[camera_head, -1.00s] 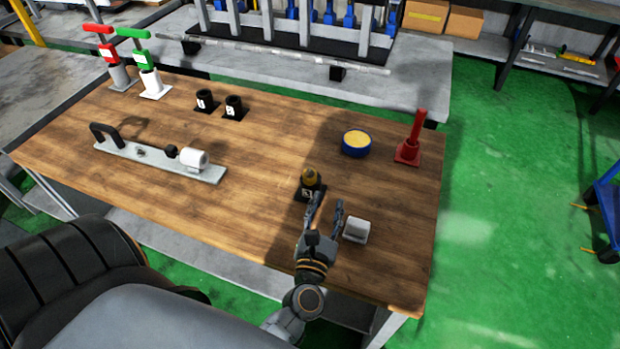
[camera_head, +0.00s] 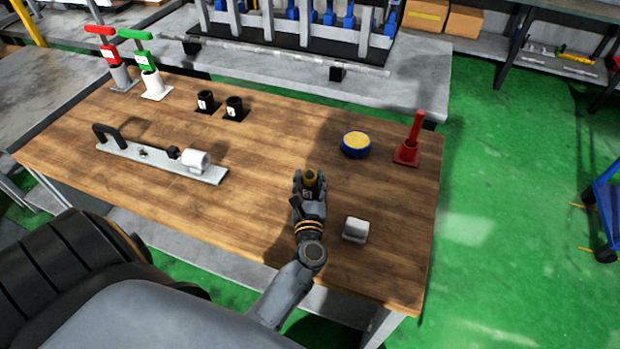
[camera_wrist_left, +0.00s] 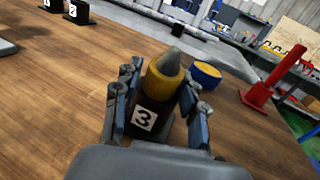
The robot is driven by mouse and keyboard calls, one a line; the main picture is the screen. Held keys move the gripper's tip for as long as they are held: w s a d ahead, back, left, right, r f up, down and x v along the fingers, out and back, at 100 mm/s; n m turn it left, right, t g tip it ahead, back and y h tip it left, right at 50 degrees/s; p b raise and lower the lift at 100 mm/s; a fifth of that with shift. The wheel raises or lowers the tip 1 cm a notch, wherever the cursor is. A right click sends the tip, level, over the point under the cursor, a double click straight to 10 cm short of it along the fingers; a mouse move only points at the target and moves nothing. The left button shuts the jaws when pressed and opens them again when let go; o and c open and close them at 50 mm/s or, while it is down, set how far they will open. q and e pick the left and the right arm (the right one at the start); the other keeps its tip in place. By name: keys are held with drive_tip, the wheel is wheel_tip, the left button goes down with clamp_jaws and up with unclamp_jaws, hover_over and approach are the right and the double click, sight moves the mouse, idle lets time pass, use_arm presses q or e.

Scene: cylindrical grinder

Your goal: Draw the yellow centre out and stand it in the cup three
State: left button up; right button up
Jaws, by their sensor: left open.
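The yellow centre (camera_wrist_left: 163,82), with a grey conical tip, stands upright in the black cup three (camera_wrist_left: 150,118), whose white label reads 3. In the head view the yellow centre (camera_head: 311,176) shows between the fingers, and cup three (camera_head: 308,193) is mostly hidden behind the hand. My left gripper (camera_head: 310,182) is open, with one finger on each side of the centre and cup. In the left wrist view its fingers (camera_wrist_left: 160,85) flank the yellow band; contact cannot be told. My right gripper is not in view.
Cups one (camera_head: 206,101) and two (camera_head: 234,108) stand farther left. A grey fixture (camera_head: 150,160) with a black handle lies at left. Table between is clear.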

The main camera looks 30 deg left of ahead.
use_arm(q)
drive_tip(key=x, duration=0.4)
clamp_jaws()
drive_tip(key=shift+r, duration=0.15)
